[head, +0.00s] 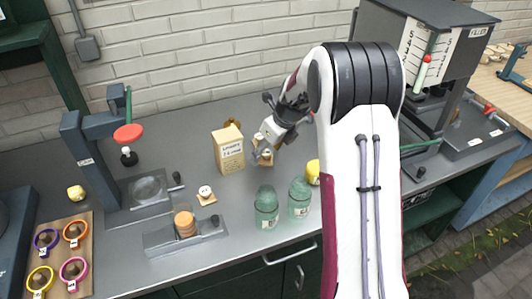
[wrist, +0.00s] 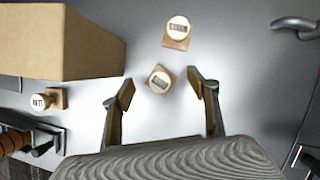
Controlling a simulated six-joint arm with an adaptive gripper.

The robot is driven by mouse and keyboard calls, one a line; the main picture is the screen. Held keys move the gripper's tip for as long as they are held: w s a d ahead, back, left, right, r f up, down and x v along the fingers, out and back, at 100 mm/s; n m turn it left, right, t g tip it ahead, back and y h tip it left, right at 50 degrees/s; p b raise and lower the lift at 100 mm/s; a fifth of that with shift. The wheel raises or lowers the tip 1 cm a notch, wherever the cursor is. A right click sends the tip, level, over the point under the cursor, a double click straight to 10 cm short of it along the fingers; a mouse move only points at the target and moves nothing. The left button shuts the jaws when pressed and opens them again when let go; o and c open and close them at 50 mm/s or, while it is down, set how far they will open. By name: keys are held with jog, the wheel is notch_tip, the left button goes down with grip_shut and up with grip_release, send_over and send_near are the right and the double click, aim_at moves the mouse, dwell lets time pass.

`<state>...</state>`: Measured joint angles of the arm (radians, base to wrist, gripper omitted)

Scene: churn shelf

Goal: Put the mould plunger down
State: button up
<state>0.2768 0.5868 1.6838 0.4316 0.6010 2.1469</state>
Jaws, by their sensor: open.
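A small wooden mould plunger with a round, labelled top (wrist: 160,79) stands on the grey worktop, in the wrist view between my fingertips. A second one of the same kind (wrist: 177,31) stands just beyond it. A third (wrist: 47,99) is at the left in the wrist view, and a like piece (head: 206,194) shows on the worktop in the head view. I cannot read the labels surely. My gripper (wrist: 160,84) is open, with a finger on either side of the nearest plunger and gaps between. In the head view my gripper (head: 262,146) is low beside the cardboard box.
The cardboard box (head: 229,150) stands close left of my gripper. Two green glass jars (head: 266,207) (head: 299,197) and a yellow item (head: 313,172) stand in front. A press (head: 95,165) and a board of coloured rings (head: 62,285) are at the left.

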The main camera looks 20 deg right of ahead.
jog(key=v, duration=1.1)
jog(key=shift+s, duration=0.1)
dwell(0.4)
jog(key=s+a+r+n, duration=0.4)
jog(key=s+r+n, duration=0.1)
jog(key=s+n, duration=0.3)
jog(key=s+a+r+n, duration=0.5)
jog(key=s+n, duration=0.2)
jog(key=s, duration=0.1)
jog(key=s+a+f+n, duration=0.1)
jog(key=s+n, duration=0.7)
jog(key=s, duration=0.1)
jog(key=s+a+n+t+h, duration=0.1)
jog(key=s+a+n, duration=0.1)
jog(key=s+n, duration=0.6)
jog(key=shift+s+f+t+h, duration=0.3)
jog(key=shift+s+f, duration=0.1)
jog(key=shift+s, duration=0.3)
